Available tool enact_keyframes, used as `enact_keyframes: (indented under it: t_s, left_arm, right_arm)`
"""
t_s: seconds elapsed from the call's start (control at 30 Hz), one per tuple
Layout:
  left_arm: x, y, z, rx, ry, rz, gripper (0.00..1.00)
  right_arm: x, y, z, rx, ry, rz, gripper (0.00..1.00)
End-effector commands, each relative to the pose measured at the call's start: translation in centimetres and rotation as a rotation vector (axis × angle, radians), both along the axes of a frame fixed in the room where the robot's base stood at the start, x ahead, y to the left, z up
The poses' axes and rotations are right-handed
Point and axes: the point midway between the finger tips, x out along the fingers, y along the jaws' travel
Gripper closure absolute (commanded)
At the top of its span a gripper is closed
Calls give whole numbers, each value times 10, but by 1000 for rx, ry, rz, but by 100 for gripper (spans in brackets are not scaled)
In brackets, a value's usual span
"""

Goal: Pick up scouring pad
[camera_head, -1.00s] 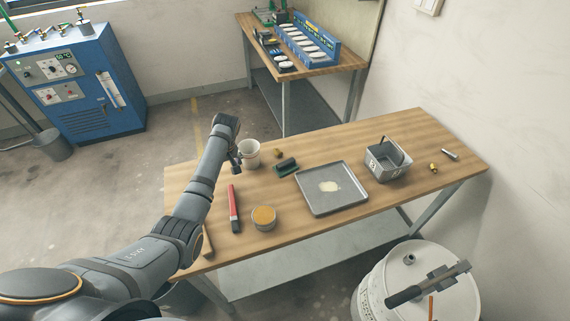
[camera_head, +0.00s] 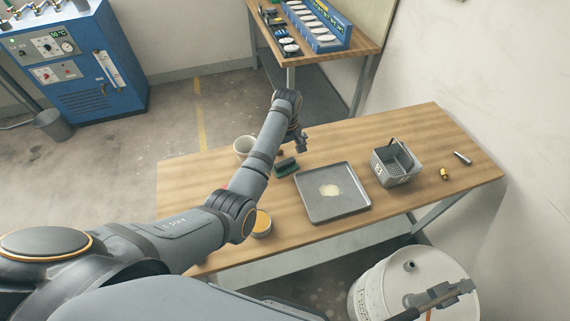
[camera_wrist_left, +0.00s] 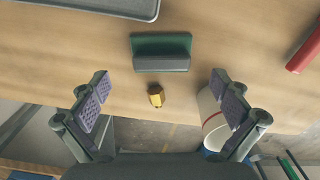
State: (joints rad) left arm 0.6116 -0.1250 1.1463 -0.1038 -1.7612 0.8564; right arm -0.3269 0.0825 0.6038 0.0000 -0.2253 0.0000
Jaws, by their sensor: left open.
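The scouring pad (camera_head: 286,166) is a small dark green block on the wooden table (camera_head: 405,125), left of the grey tray. In the left wrist view the pad (camera_wrist_left: 161,52) shows as a green slab with a grey block along its lower side. My left gripper (camera_head: 301,143) is above the table near the pad, toward its far edge. In the left wrist view the gripper (camera_wrist_left: 160,85) is open and empty, its purple-padded fingers wide apart, with the pad ahead of them.
A brass piece (camera_wrist_left: 156,95) lies close to the pad. A white cup (camera_head: 243,145) and red object (camera_wrist_left: 305,52) are nearby. The grey tray (camera_head: 308,212), grey basket (camera_head: 394,178) and an amber-filled tin (camera_head: 262,224) share the table. A drum (camera_head: 375,292) stands in front.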

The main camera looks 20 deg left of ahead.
Motion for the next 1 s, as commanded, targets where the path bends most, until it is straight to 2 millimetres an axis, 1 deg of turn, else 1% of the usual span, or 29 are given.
enact_keyframes:
  t_s: [0.07, 0.17, 0.2, 0.3, 0.4, 0.5, 0.63, 0.73, 1.0]
  left_arm:
    - [0, 0, -3, 0, 0, 0, 0]
    - [0, 1, -5, 1, 1, 0, 0]
    - [-1, 2, -9, 1, 3, 0, 0]
    - [-1, 6, -25, 2, 5, 0, 0]
    - [-1, 7, -44, 1, 2, 0, 0]
    - [0, 6, -53, 0, 0, 0, 0]
    - [0, 6, -55, 0, -1, 0, 0]
    - [0, 6, -55, 0, -1, 0, 0]
    - [0, 6, -55, 0, -1, 0, 37]
  right_arm:
    - [6, 0, 1, 0, -9, 1, 2]
    - [27, 0, 4, 0, -40, 1, 2]
    - [37, 1, 8, 1, -55, 2, 2]
    - [52, 1, 18, 1, -79, 3, 2]
    - [51, 1, 18, 1, -77, 3, 2]
    - [42, 2, 17, 3, -63, 2, 2]
    - [26, 4, 15, 5, -40, 0, 2]
    - [23, 5, 15, 6, -35, -1, 2]
    - [29, 5, 15, 5, -44, 0, 2]
